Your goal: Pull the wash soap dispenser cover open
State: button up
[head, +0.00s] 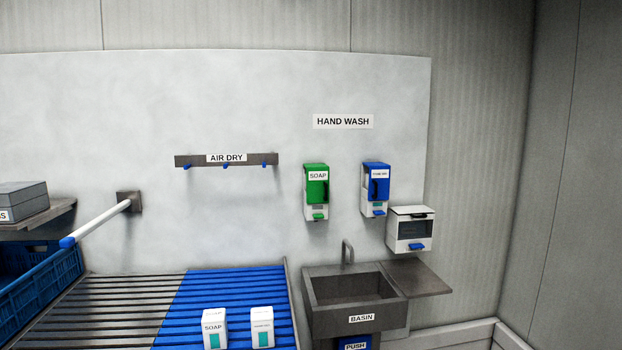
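A soap dispenser (316,192) hangs on the wall under the HAND WASH sign. Its green cover (317,189) carries a SOAP label and looks closed over a white body, with a small green lever (319,216) at the bottom. A similar blue and white dispenser (376,189) hangs to its right; its label is too small to read surely. My gripper is not in view.
A basin (318,322) with a tap and side shelf stands below the dispensers. A white towel-type box (410,229) hangs at right. Slatted rack (100,312) holds two white cartons (214,316) (262,314). A white bar (100,222) juts from the wall at left.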

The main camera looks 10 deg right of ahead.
aim_at(317, 174)
jog(key=i+j+u, duration=0.1)
jog(key=i+u, duration=0.15)
jog(key=i, duration=0.2)
jog(key=i+u, duration=0.25)
jog(key=i, duration=0.25)
